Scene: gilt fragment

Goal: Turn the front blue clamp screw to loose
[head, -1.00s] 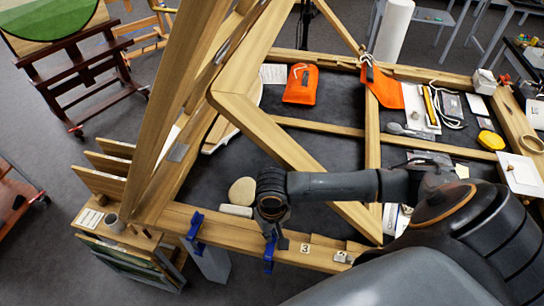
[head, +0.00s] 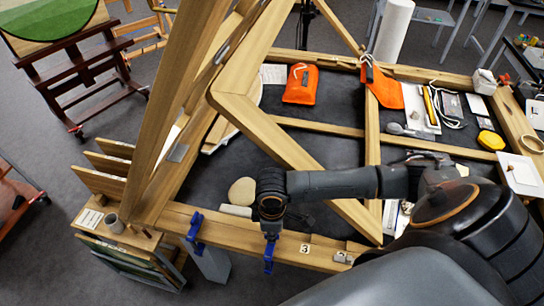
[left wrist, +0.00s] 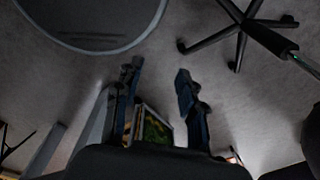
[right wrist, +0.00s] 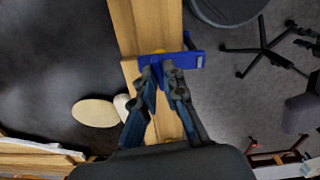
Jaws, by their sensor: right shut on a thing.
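A blue clamp (head: 269,262) sits on the front wooden beam beneath my right gripper (head: 271,232). In the right wrist view this blue clamp (right wrist: 188,61) lies across the beam, and the fingertips of my right gripper (right wrist: 161,73) are close together at its near end. My right gripper is shut on the clamp's screw, which the fingers mostly hide. A second blue clamp (head: 195,228) is on the same beam, further left. My left gripper (left wrist: 157,78) shows only in the left wrist view; its fingers are apart with nothing between them, above the floor.
The wooden beam (head: 325,257) carries a label "3" and small blocks right of the clamp. A pale round object (head: 242,191) lies behind it. A slanted wooden frame (head: 290,155) rises close behind my right arm. Orange pouches (head: 300,84) lie further back.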

